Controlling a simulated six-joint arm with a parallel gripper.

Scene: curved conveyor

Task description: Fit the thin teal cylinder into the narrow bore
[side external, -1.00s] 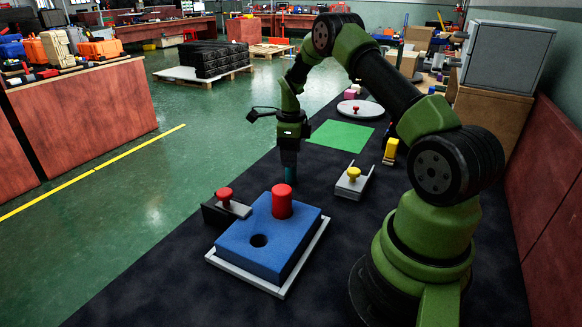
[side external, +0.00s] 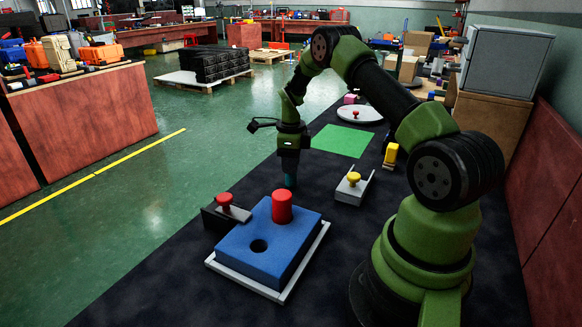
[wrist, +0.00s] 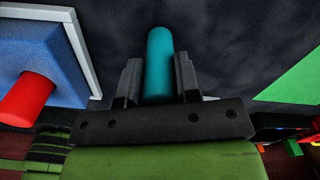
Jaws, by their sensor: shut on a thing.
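My gripper (side external: 289,172) is shut on the thin teal cylinder (wrist: 159,62), which stands out between the two fingers in the wrist view. In the side view the teal cylinder (side external: 290,181) points down, above the dark table just behind the blue block. The blue block (side external: 255,233) lies on a white tray (side external: 316,252). A round dark bore (side external: 259,246) is open in its near part. A thick red cylinder (side external: 282,207) stands upright in the block's far part, and it also shows in the wrist view (wrist: 27,99). The cylinder's lower end is apart from the block.
A dark fixture with a red knob (side external: 225,199) is left of the block. A grey fixture with a yellow knob (side external: 353,178) is to the right. A green mat (side external: 342,140), a round white plate (side external: 359,112) and a yellow piece (side external: 390,154) lie farther back.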

